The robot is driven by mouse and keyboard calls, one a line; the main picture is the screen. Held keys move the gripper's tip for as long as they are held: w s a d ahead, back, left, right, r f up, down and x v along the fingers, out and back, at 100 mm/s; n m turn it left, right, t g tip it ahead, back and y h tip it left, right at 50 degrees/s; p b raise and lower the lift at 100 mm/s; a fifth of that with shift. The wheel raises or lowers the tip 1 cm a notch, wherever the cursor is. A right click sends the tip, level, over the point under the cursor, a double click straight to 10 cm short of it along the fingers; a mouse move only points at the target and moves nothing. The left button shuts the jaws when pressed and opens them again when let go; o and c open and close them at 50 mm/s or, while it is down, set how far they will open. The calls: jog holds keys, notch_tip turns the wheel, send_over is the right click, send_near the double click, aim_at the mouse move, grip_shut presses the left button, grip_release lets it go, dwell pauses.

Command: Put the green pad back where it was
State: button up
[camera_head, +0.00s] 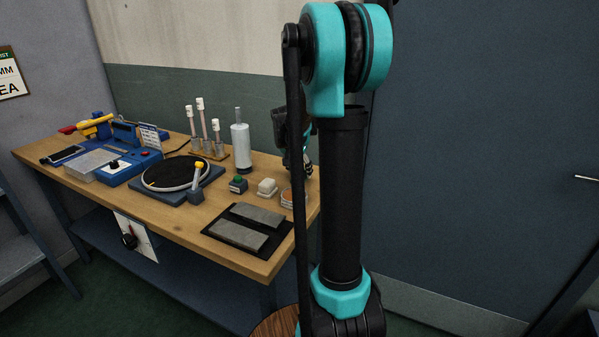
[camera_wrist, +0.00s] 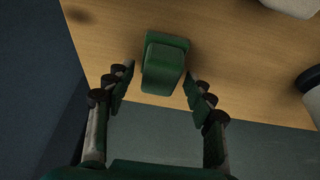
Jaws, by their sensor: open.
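A green pad (camera_wrist: 163,65), a rounded block with a raised upper part, sits on the wooden table (camera_wrist: 230,65) in the wrist view, close to the table edge. My gripper (camera_wrist: 158,80) is open, with one finger on each side of the green pad. Gaps show between the fingers and the pad, so it is not gripped. In the head view my gripper (camera_head: 304,165) hangs over the far right end of the table, partly behind my arm. I cannot make out the green pad there.
A white pad (camera_head: 267,187), a green-button box (camera_head: 238,184) and a dark tray (camera_head: 235,245) with two grey slabs are nearby. A white bottle (camera_head: 240,142) stands left of my gripper. Pale objects show at the right in the wrist view (camera_wrist: 311,90).

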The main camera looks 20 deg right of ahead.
jog(key=v, duration=1.1)
jog(key=shift+r, duration=0.25)
